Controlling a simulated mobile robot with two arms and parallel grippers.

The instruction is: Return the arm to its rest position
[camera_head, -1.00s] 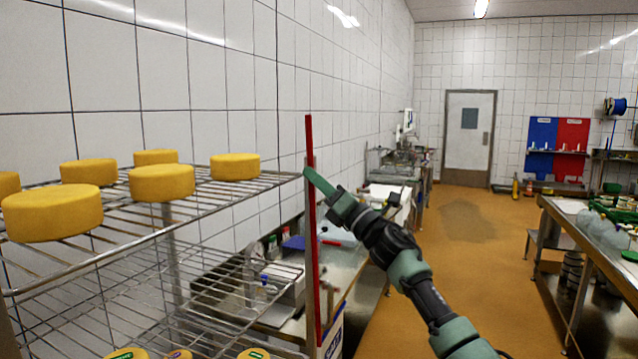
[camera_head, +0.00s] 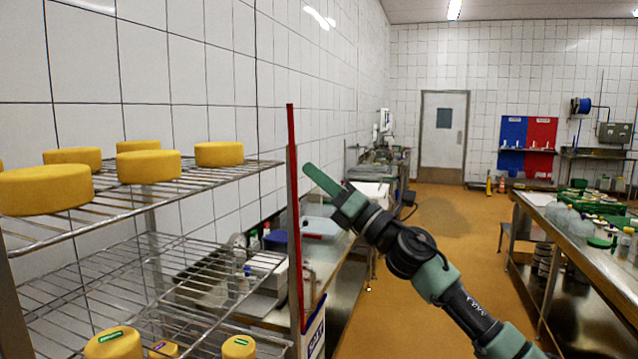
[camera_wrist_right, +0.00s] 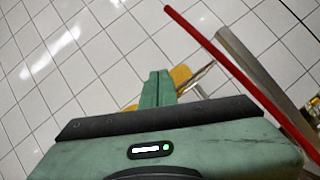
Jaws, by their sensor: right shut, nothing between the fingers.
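My right arm comes in from the lower right in the head view. My left gripper is in neither view.
A wire rack (camera_head: 120,213) at the left bears several yellow cheeses (camera_head: 148,166). A steel counter (camera_head: 318,270) runs along the wall behind the arm. A steel table (camera_head: 560,225) with bottles stands at the right. The orange floor (camera_head: 425,290) between them is clear.

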